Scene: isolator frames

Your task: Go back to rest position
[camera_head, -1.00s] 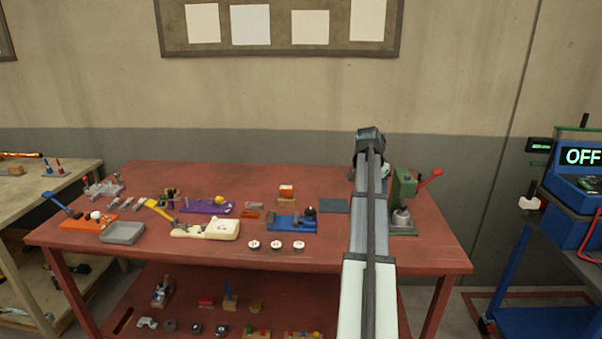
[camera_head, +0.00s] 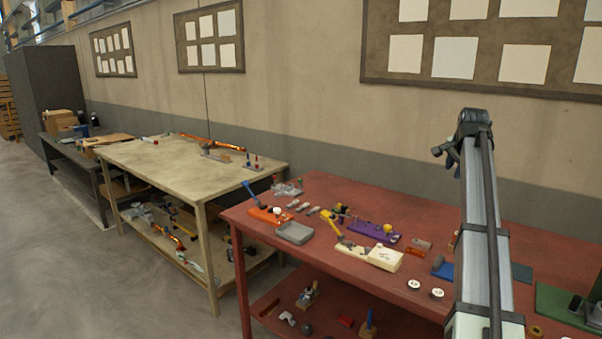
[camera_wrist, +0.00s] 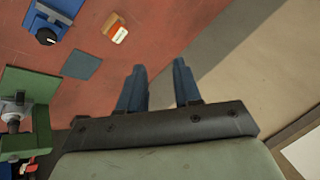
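My gripper (camera_wrist: 158,88) shows in the wrist view with its two blue fingers apart and nothing between them. It is above the back edge of the red table (camera_wrist: 140,50). In the head view my arm reaches up over the right part of the red table (camera_head: 252,213), and the gripper (camera_head: 447,150) is a dark shape at its far end. The fingers are too small to judge there.
A blue fixture (camera_wrist: 44,30) lies near a dark mat (camera_wrist: 81,64). A beige table (camera_head: 175,160) stands to the left, with open floor before it.

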